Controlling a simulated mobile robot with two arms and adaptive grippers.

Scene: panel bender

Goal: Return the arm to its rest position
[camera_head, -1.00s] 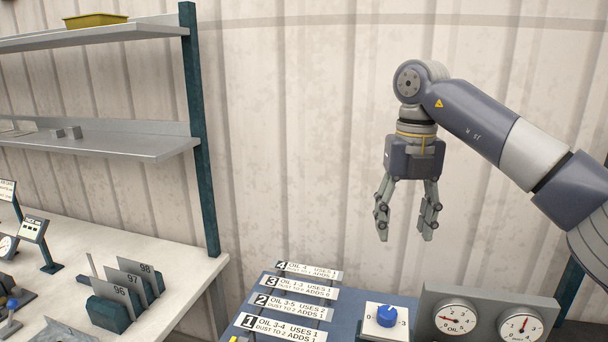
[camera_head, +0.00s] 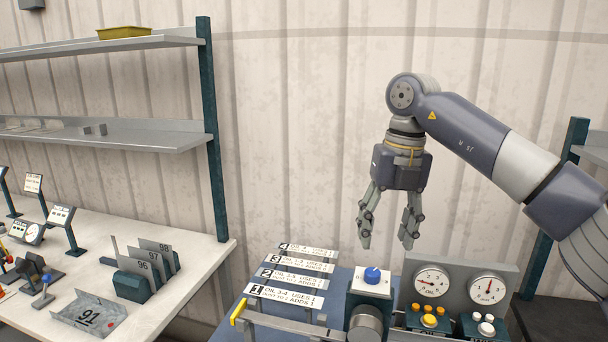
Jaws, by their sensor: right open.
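My right gripper (camera_head: 387,232) hangs from my right arm, which comes in from the right. Its two fingers point down and stand apart with nothing between them. It is in the air above the blue-topped panel bender bench, in front of the corrugated wall. Below it are a blue knob (camera_head: 372,275) on a white plate and two round gauges (camera_head: 432,283); the fingers appear clear of them. My left gripper is not in view.
Numbered label strips (camera_head: 287,296) lie on the bench.

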